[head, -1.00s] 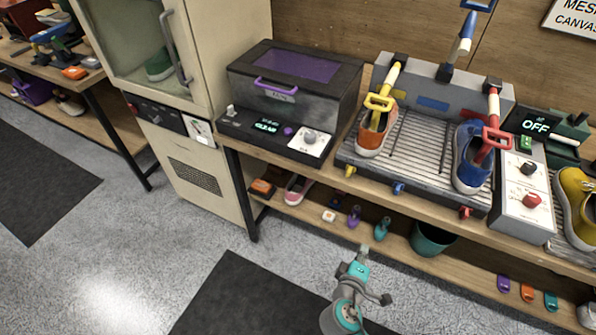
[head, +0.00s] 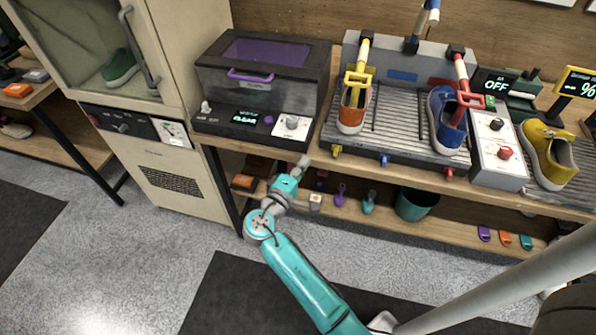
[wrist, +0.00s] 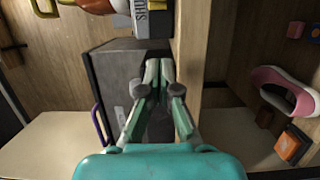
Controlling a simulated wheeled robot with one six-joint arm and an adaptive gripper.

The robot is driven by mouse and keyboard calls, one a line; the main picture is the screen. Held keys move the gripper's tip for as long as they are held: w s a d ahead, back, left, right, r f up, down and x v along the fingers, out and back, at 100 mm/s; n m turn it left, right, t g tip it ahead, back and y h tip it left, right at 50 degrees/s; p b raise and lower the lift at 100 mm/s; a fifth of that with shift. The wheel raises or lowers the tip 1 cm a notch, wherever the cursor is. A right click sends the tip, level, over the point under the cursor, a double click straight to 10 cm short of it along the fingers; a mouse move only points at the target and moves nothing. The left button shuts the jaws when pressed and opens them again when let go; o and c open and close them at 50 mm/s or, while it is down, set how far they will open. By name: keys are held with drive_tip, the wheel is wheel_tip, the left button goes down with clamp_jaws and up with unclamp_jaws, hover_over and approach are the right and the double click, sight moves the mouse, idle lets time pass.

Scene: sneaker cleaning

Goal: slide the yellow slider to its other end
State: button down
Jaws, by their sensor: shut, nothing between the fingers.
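In the head view, a yellow handle on a post (head: 358,76) stands over the orange-and-white shoe (head: 353,112) at the left end of the grey ribbed rack (head: 400,115). A small yellow knob (head: 336,151) sits on the rack's front left edge. I cannot tell which of these is the yellow slider. My gripper (head: 303,163) is shut and empty, in front of the bench edge, left of and below the yellow knob. In the wrist view its fingers (wrist: 160,68) are together, and a yellow part (wrist: 157,5) shows at the top edge, apart from them.
A dark box with a purple handle (head: 250,76) stands left of the rack. A control panel (head: 498,148) and a yellow shoe (head: 548,155) stand to the right. A lower shelf (head: 450,231) holds small items and a bucket (head: 416,205). The cabinet (head: 170,165) is at left.

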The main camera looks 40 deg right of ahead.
sight(312, 158)
drive_tip(key=x, duration=0.5)
drive_tip(key=shift+s+d, duration=0.75)
drive_tip(key=shift+s, duration=0.3)
drive_tip(key=shift+s+d, duration=0.5)
drive_tip(key=shift+s, duration=0.15)
drive_tip(key=shift+s+d, duration=0.8)
drive_tip(key=shift+s, duration=0.2)
drive_tip(key=shift+s+d, duration=0.8)
drive_tip(key=shift+s, duration=0.25)
drive_tip(key=shift+s+f, duration=0.1)
drive_tip(key=v, duration=1.2)
drive_tip(key=shift+w+a, duration=0.15)
drive_tip(key=shift+w, duration=0.15)
